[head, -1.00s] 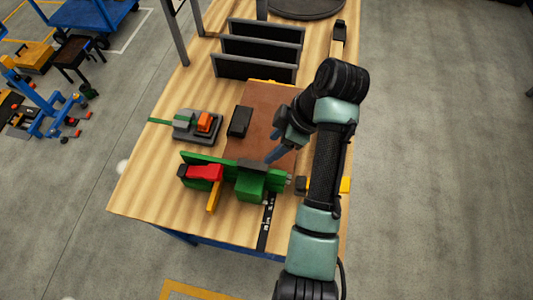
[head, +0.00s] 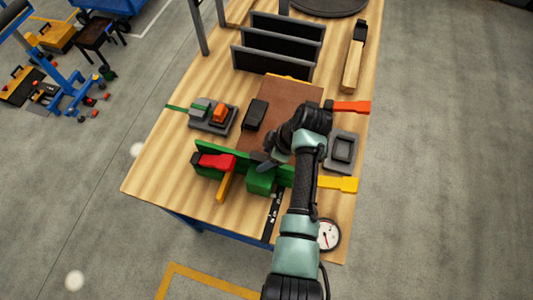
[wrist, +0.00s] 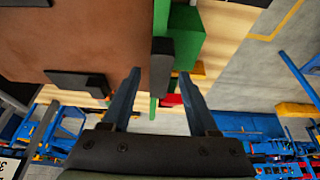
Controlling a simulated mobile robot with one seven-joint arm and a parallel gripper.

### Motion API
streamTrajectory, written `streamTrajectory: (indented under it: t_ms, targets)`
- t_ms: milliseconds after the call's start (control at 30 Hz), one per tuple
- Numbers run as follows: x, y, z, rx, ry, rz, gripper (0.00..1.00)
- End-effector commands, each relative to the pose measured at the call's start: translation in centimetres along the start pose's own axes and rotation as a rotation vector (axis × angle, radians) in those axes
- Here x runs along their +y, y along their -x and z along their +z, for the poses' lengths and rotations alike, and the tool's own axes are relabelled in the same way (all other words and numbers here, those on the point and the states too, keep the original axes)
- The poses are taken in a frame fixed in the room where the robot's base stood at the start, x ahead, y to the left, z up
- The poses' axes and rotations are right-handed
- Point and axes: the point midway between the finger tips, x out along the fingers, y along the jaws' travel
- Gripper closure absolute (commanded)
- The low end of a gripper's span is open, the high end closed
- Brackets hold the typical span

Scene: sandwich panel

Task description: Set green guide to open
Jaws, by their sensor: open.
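The green guide is a long upright green rail (head: 210,148) with a green block (head: 262,181) on its near side, near the front of the wooden table. A dark grey piece (wrist: 162,62) stands against the rail beside the green block, which also shows in the wrist view (wrist: 188,38). My gripper (wrist: 159,73) is open, with its blue fingertips on either side of the rail and grey piece. I cannot tell whether the fingers touch them. In the head view my wrist partly hides the rail's right part and the grey piece.
A red handle (head: 217,161) and yellow lever (head: 224,186) sit at the rail's left. A brown panel (head: 283,92) lies behind. An orange lever (head: 350,107), yellow lever (head: 338,184) and gauge (head: 328,235) are right of my arm. A black block (head: 255,115) stands left of the panel.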

Motion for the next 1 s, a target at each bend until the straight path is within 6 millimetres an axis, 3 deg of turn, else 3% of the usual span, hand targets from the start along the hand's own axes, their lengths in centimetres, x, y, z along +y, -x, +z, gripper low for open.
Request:
streamTrajectory:
  t_ms: [133,400,467,1000]
  targets:
    - [0.01,0.03,-0.01,0.0,0.0,0.0,0.44]
    - [0.01,0.05,-0.01,0.0,0.0,0.0,0.92]
    - [0.01,0.06,-0.01,0.0,0.0,0.0,1.0]
    - [0.01,0.08,-0.02,0.0,-0.001,0.0,1.0]
